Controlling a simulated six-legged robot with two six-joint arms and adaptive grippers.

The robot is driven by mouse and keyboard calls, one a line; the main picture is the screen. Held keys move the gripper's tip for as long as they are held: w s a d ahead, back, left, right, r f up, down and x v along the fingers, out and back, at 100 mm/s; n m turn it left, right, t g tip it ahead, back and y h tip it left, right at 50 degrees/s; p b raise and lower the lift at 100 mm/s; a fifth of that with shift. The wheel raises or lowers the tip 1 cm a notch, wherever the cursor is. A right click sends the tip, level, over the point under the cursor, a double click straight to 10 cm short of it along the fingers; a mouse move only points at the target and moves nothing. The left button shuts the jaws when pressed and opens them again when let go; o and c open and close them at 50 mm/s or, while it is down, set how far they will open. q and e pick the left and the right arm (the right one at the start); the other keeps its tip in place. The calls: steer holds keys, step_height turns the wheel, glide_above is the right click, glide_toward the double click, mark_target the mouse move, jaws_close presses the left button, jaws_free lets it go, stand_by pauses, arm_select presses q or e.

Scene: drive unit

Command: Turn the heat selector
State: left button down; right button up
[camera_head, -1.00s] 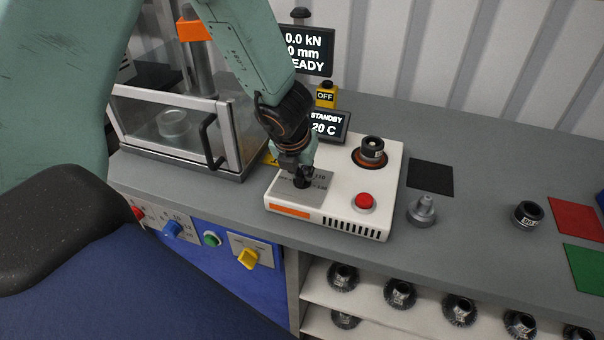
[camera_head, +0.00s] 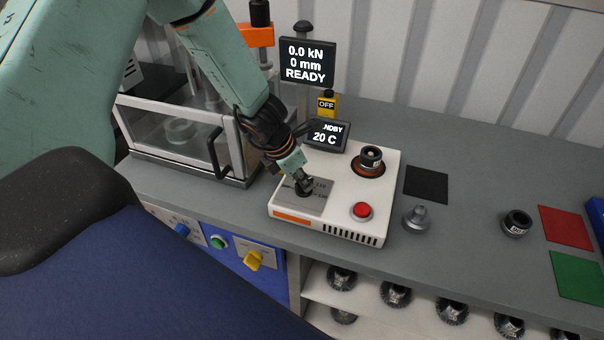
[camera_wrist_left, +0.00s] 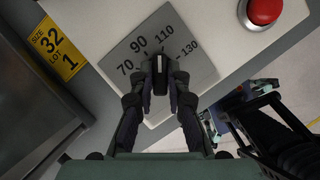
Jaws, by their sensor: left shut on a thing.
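The heat selector (camera_wrist_left: 160,72) is a black knob with a white pointer line. It sits on a grey plate marked 70, 90, 110 and 130 (camera_wrist_left: 190,62) on a white heater unit (camera_head: 335,190). In the left wrist view the line points between 90 and 110. My left gripper (camera_wrist_left: 160,92) has a finger on each side of the knob and is shut on it. In the head view the left gripper (camera_head: 304,186) comes down over the knob and mostly hides it. The small display (camera_head: 325,136) reads 20 C.
The heater carries a red button (camera_head: 361,211) and a dark ringed part (camera_head: 370,160). A glass-fronted press (camera_head: 185,135) stands close left of the arm. A grey metal piece (camera_head: 416,218) stands right of the heater. Bench space beyond it is mostly clear.

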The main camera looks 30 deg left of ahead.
arm_select(q)
steer(key=shift+m+p, duration=0.6)
steer(key=shift+p, duration=0.1)
steer(key=shift+h, duration=0.3)
steer(key=c, duration=1.3)
jaws_free()
